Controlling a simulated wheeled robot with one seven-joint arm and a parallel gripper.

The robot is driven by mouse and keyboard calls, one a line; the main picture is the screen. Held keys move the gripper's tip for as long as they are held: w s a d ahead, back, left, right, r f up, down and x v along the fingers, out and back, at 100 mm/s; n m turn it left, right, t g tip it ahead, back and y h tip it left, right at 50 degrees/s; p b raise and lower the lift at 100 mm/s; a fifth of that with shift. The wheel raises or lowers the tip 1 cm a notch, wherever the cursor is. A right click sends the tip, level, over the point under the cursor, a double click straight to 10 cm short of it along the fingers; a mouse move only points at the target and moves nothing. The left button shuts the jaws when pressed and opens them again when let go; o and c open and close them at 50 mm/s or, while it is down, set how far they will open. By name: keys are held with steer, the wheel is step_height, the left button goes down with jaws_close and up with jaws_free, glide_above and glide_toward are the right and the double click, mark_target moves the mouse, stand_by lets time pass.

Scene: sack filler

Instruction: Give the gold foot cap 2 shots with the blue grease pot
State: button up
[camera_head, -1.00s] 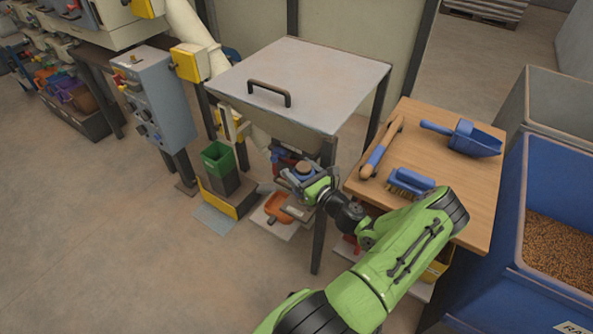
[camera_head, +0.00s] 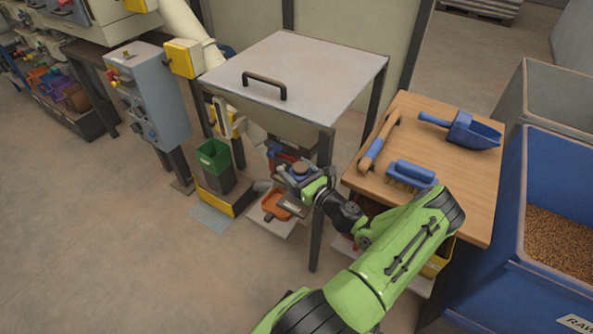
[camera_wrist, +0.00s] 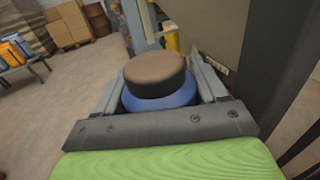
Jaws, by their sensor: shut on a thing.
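My gripper (camera_head: 299,178) is low under the hopper's front edge, left of the wooden table. In the wrist view my gripper (camera_wrist: 162,90) is shut on the blue grease pot (camera_wrist: 160,103), which has a brown rounded top (camera_wrist: 155,74). In the head view the blue grease pot (camera_head: 300,168) shows small and partly hidden between the fingers. The pot seems roughly upright. I cannot make out the gold foot cap in either view.
A hopper with a grey lid (camera_head: 305,75) stands over my gripper, its dark leg (camera_head: 320,215) close by. An orange scoop (camera_head: 274,206) lies on a low plate below. The wooden table (camera_head: 450,180) holds a brush (camera_head: 411,173) and blue scoop (camera_head: 470,132).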

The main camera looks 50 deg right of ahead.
mark_target(296, 163)
steer(key=shift+f, duration=0.45)
steer(key=shift+r, duration=0.15)
steer(key=shift+r+p, duration=0.65)
steer(key=shift+r, duration=0.1)
steer(key=shift+f+b, duration=0.45)
steer(key=shift+f, duration=0.3)
stand_by(1.1)
steer(key=shift+r+p, duration=0.7)
steer(key=shift+r, duration=0.05)
steer(key=shift+r, duration=0.1)
step_height(296, 163, up, 5)
steer(key=p, duration=0.4)
steer(key=shift+p, duration=0.4)
